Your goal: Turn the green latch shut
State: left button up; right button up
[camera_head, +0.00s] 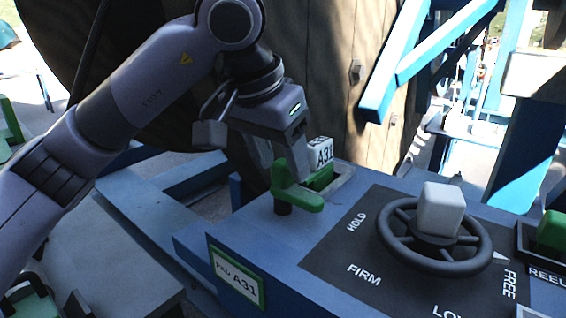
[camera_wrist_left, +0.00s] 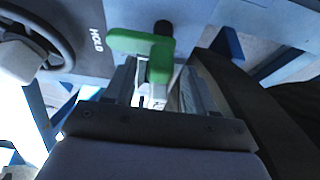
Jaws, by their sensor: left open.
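The green latch (camera_head: 301,196) sits on a short dark post at the left end of the blue console, with its flat arm pointing toward the right front. My left gripper (camera_head: 284,160) is right above and behind it, coming down from the upper left. In the left wrist view the latch (camera_wrist_left: 140,42) shows its flat arm and an upright tab. The tab lies between the open fingers of my left gripper (camera_wrist_left: 158,85). I cannot tell whether either finger touches it. A white block marked A31 (camera_head: 322,153) stands just behind the latch. My right gripper is not in view.
A black handwheel (camera_head: 436,238) with a white knob stands on the panel marked HOLD, FIRM and FREE. A green-edged A31 plate (camera_head: 236,277) is on the console's front. The large brown reel (camera_head: 330,60) stands close behind. A green part (camera_head: 552,230) is at the far right.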

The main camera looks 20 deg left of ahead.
pick_arm(q)
jog(key=shift+x, duration=0.75)
jog(key=c, duration=1)
jog(key=shift+o, duration=0.2)
